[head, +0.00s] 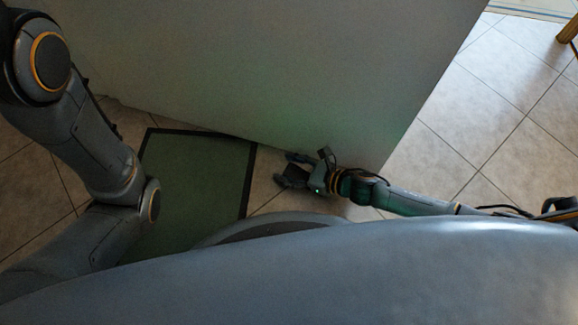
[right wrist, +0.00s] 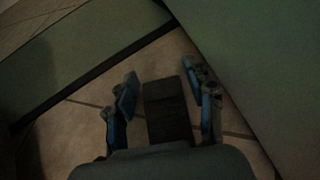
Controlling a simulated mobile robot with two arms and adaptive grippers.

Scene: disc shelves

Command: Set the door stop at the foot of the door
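The door (head: 290,60) is a large pale grey panel across the top of the head view, its foot close to my right gripper. It also fills the right side of the right wrist view (right wrist: 265,60). The door stop is a dark block (right wrist: 168,112) between the fingers of my right gripper (right wrist: 157,82). A narrow gap shows between the left finger and the block, so the fingers look open around it. Whether the block rests on the floor is unclear. In the head view, my right gripper (head: 290,170) is low beside the door's foot. My left gripper is out of view.
A green mat with a dark border (head: 195,180) lies on the tiled floor left of my right gripper, reaching near the door's foot. Bare tiles (head: 490,100) are clear to the right of the door. A wooden leg (head: 568,30) stands at the top right.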

